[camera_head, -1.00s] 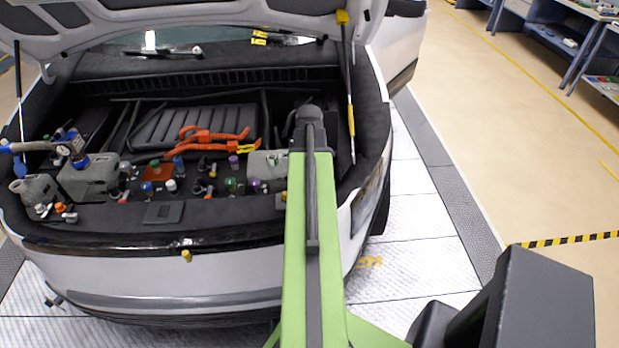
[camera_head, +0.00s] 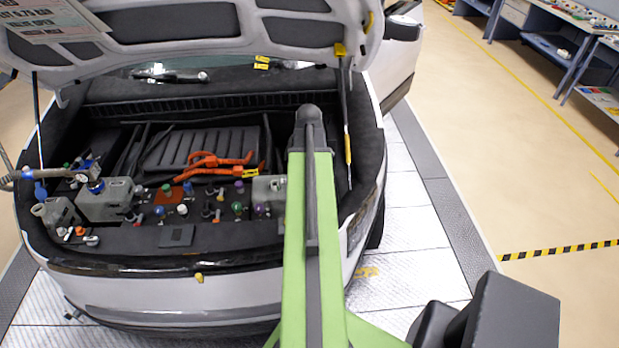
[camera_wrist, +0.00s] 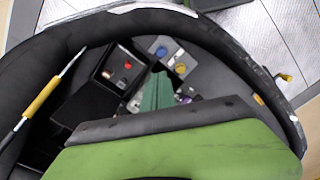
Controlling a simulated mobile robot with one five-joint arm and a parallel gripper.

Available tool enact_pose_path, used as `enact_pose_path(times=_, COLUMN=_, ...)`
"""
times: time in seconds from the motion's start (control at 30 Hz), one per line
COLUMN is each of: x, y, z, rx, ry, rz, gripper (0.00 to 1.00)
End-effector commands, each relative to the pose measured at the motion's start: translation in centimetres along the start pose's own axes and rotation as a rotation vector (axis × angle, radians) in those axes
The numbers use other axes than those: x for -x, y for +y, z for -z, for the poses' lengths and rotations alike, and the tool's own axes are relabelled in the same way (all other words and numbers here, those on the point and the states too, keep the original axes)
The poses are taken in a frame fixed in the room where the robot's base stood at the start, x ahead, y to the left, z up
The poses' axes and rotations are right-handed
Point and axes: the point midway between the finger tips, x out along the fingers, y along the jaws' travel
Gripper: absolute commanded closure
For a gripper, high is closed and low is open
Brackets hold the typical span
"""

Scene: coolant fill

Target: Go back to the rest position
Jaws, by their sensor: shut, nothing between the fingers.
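My gripper (camera_wrist: 158,90) shows in the wrist view as a narrow green tip beyond the broad green and dark parts of my arm. It is shut and holds nothing. It is over the car's open bay, with no visible contact. In the head view my green arm reaches over the bay's right part and hides the gripper. The open car (camera_head: 180,297) has grey reservoirs, a grey box (camera_head: 105,200) and a smaller grey jug (camera_head: 57,214) at the left. A hose with a blue fitting (camera_head: 90,170) lies by the grey box.
Orange cables (camera_head: 212,162) and several coloured caps lie in the bay. The raised lid (camera_head: 200,25) hangs above it on struts, one with a yellow sleeve (camera_head: 347,140) right of my arm. Workbenches (camera_head: 560,50) stand far right. The floor (camera_head: 480,110) right of the car is open.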

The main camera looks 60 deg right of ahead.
Motion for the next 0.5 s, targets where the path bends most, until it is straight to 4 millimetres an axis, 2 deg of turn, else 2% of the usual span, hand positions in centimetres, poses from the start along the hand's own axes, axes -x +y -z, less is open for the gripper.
enact_pose_path(times=0.03, x=2.2, y=0.0, z=0.0, rx=0.0, ry=0.0, rz=0.0, gripper=1.0)
enact_pose_path(times=0.13, x=3.4, y=0.0, z=0.0, rx=0.0, ry=0.0, rz=0.0, gripper=1.0)
enact_pose_path(times=0.5, x=3.4, y=0.0, z=0.1, rx=0.001, ry=0.0, rz=0.0, gripper=1.0)
